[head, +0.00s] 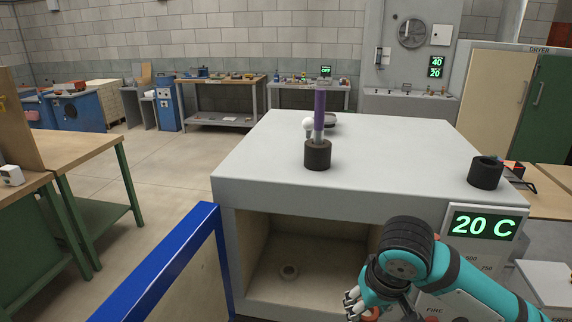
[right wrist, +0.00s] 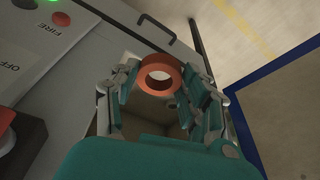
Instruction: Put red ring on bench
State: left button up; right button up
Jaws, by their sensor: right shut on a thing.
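The red ring (right wrist: 160,88) is an orange-red hollow ring between the fingers of my right gripper (right wrist: 160,95), which is shut on it. In the head view my right gripper (head: 358,306) is low in front of the kiln's open chamber, mostly hidden by my teal arm. A bit of orange-red (head: 371,314) shows beside its fingers. A bench with a wooden top and green legs (head: 85,150) stands at the left, apart from the gripper. Other benches (head: 215,82) stand along the back wall; I cannot tell which one is meant. My left gripper is not in view.
The grey kiln (head: 250,180) reads 20 C. Clear floor lies left of the kiln.

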jog(key=s+a+r+n+y, duration=0.1)
jog(key=s+a+r+n, duration=0.1)
jog(key=a+r+n, duration=0.3)
jog(key=s+a+r+n+y, duration=0.1)
jog(key=s+a+r+n, duration=0.15)
jog(key=a, duration=0.55)
jog(key=w+a+f+n+g, duration=0.2)
jog(key=w+a+f+n, duration=0.2)
jog(key=w+f+n, duration=0.1)
jog(key=s+d+r+m+t, duration=0.2)
jog(key=s+d+r+m, duration=0.4)
jog(key=d+r+m, duration=0.3)
jog(key=w+a+m+h, duration=0.25)
jog(key=w+a, duration=0.45)
jog(key=a, duration=0.4)
jog(key=s+d+f+n+g+y, duration=0.2)
jog(key=d+f+n, duration=0.3)
jog(key=f+n, duration=0.4)
jog(key=shift+s+f+n+g+y, duration=0.3)
jog(key=shift+n+y, duration=0.45)
jog(key=shift+n, duration=2.85)
jog(key=shift+w, duration=0.1)
